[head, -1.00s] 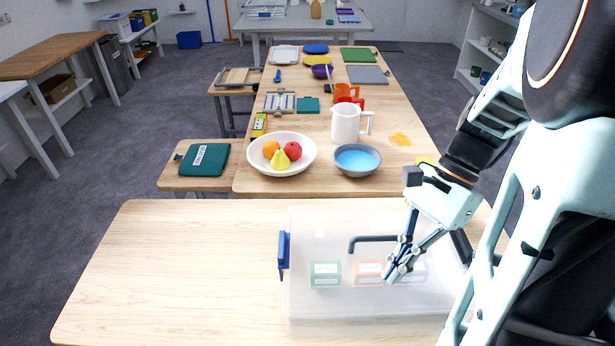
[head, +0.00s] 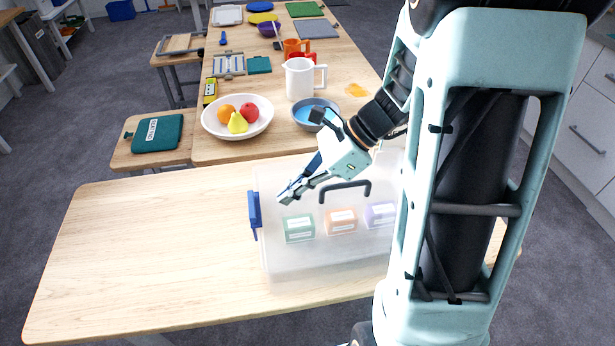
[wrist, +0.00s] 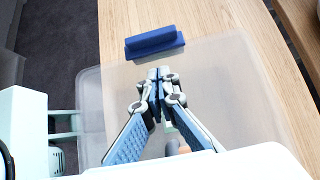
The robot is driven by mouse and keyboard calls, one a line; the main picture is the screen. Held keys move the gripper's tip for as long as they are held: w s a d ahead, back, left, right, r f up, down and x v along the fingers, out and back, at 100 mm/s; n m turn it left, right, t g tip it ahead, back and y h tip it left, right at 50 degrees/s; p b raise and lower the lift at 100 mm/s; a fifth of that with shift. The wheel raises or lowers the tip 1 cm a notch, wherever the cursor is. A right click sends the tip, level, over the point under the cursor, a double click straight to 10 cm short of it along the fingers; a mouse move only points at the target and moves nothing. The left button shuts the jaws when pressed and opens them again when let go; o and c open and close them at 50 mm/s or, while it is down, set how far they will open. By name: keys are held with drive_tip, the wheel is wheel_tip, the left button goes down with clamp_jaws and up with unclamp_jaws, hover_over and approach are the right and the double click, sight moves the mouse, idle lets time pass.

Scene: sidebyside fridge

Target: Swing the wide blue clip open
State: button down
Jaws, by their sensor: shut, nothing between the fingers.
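The wide blue clip (head: 254,211) sits on the left end of a clear lidded box (head: 320,262). In the wrist view the clip (wrist: 155,43) lies across the box's end, beyond my fingertips. My gripper (head: 284,200) is shut and empty, above the lid and a little right of the clip, apart from it. In the wrist view my gripper's fingertips (wrist: 158,75) meet and point toward the clip. A dark handle (head: 345,188) stands on the lid. Whether the clip is latched I cannot tell.
Green (head: 299,228), orange (head: 341,220) and purple (head: 380,213) blocks show through the box. The table (head: 130,250) is clear left of the clip. Behind are a fruit bowl (head: 208,128), a blue-filled bowl (head: 302,121) and a white pitcher (head: 299,80).

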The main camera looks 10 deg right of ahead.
sight(255, 206)
drive_tip(key=shift+a+f, duration=0.1)
drive_tip(key=shift+a, duration=2)
drive_tip(key=shift+w+p, duration=0.15)
drive_tip(key=shift+p, duration=0.35)
drive_tip(key=shift+a+r+p, duration=0.15)
drive_tip(key=shift+r+p, duration=0.1)
drive_tip(key=shift+p, duration=0.05)
drive_tip(key=shift+a+h, duration=0.1)
drive_tip(key=shift+h, duration=0.2)
drive_tip(key=shift+p, duration=0.3)
